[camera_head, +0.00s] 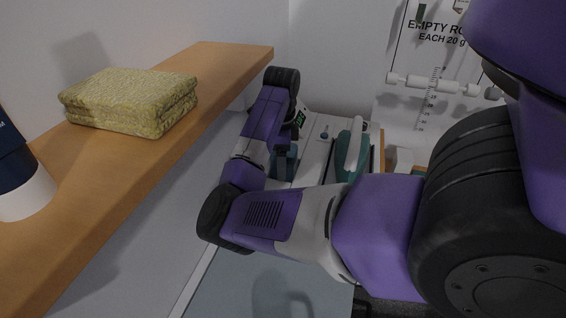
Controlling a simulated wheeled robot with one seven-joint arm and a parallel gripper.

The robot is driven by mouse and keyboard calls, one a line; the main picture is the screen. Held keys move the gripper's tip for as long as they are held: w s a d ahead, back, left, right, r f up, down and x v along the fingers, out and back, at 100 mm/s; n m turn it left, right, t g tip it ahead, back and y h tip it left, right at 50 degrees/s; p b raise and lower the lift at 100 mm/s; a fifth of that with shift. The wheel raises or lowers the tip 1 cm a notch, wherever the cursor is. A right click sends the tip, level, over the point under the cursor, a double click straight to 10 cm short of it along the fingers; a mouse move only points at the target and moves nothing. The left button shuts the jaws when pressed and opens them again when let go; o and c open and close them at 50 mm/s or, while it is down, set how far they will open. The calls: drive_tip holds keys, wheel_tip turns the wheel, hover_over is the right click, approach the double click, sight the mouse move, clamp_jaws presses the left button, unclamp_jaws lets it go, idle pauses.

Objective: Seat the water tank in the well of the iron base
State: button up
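A pale iron base (315,150) stands on the surface beyond the shelf, with a small dark display and a blue knob on top. An iron with a white handle and teal body (352,152) sits at its right. My gripper (284,147) points down over the left part of the base, mostly hidden by my own purple arm. A teal-grey block, seemingly the water tank (285,166), shows right below the gripper. I cannot tell whether the fingers grip it or whether it is in the well. The well itself is hidden.
A wooden shelf (215,66) runs along the left, close to my arm, with a folded yellow-green towel (130,101) and a dark blue and white container (22,180) on it. A white rail and printed sign (440,35) are on the back wall.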

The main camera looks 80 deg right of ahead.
drive_tip(key=shift+s+a+f, duration=0.1)
drive_tip(key=shift+s+f, duration=0.05)
drive_tip(key=shift+f, duration=0.6)
drive_tip(key=o, duration=1.4)
drive_tip(key=shift+f+b, duration=0.15)
drive_tip(key=shift+b, duration=0.2)
drive_tip(key=shift+r, duration=0.45)
wheel_tip(320, 180, up, 13)
drive_tip(key=p, duration=1.1)
drive_tip(key=shift+p, duration=0.3)
